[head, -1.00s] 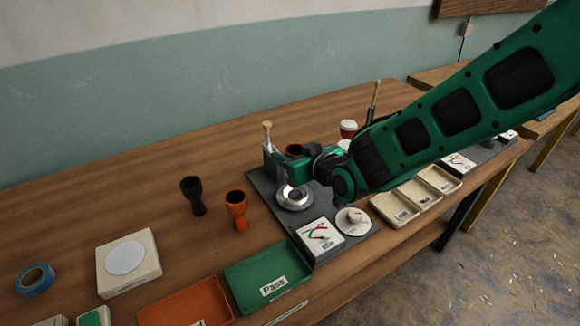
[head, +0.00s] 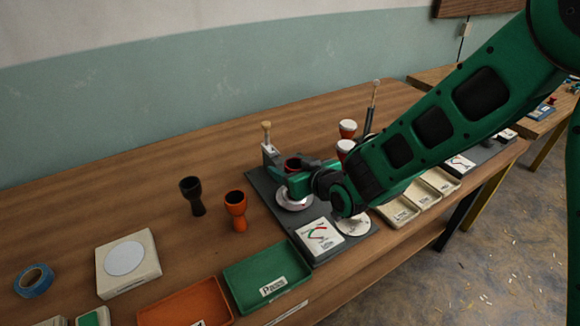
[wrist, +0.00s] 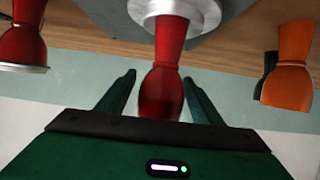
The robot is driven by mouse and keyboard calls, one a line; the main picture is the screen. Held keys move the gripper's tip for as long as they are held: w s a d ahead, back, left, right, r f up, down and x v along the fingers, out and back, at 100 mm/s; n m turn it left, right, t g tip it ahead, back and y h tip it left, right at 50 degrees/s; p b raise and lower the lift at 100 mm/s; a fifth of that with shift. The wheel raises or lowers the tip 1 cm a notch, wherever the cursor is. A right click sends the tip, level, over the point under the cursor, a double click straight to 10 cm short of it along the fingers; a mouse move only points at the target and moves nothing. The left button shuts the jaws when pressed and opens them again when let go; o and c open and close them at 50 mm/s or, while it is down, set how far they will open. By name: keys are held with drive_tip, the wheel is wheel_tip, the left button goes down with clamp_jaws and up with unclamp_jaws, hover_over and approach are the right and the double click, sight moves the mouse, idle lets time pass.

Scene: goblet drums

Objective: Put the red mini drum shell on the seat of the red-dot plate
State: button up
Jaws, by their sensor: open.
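The red mini drum shell (wrist: 160,92) stands upright on the silver round plate (wrist: 195,15), its narrow foot at the plate's middle in the wrist view, which looks upside down. Its dark open rim (head: 293,162) shows above my gripper in the head view. My gripper (head: 291,180) is open, with one finger on each side of the shell; the fingers (wrist: 158,78) look apart from it. In the head view the plate (head: 294,203) lies on a dark base, partly hidden by my gripper. I cannot clearly make out its red dot.
An orange shell (head: 236,210) and a black shell (head: 193,195) stand left of the base. Two red drums with white tops, one here (head: 347,128), stand behind my arm. Green (head: 268,272) and orange (head: 187,303) trays lie in front.

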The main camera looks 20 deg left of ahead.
drive_tip(key=v, duration=1.1)
drive_tip(key=shift+s+d, duration=0.2)
drive_tip(key=shift+d, duration=0.1)
drive_tip(key=shift+r, duration=0.15)
drive_tip(key=w+d+m+h, duration=0.2)
drive_tip(key=w+d+h, duration=0.1)
drive_tip(key=d, duration=0.7)
drive_tip(key=w+d+m+h, duration=0.2)
drive_tip(key=w+d+h, duration=0.1)
drive_tip(key=d, duration=0.7)
drive_tip(key=s+d+m+g+h, duration=0.1)
drive_tip(key=s+d+m+h, duration=0.1)
drive_tip(key=d, duration=0.7)
drive_tip(key=s+d+m+g+h, duration=0.2)
drive_tip(key=d, duration=0.8)
drive_tip(key=s+d+m+g, duration=0.2)
drive_tip(key=s+d, duration=0.2)
drive_tip(key=s, duration=0.4)
drive_tip(key=s+d+r+m+g, duration=0.1)
drive_tip(key=s+d+m+g, duration=0.1)
drive_tip(key=s+d, duration=0.3)
drive_tip(key=s+d+r+m+g, duration=0.1)
drive_tip(key=s+d+m, duration=0.3)
drive_tip(key=s, duration=0.6)
drive_tip(key=shift+s+d+g, duration=0.3)
drive_tip(key=shift+g, duration=0.2)
drive_tip(key=shift+r, duration=0.1)
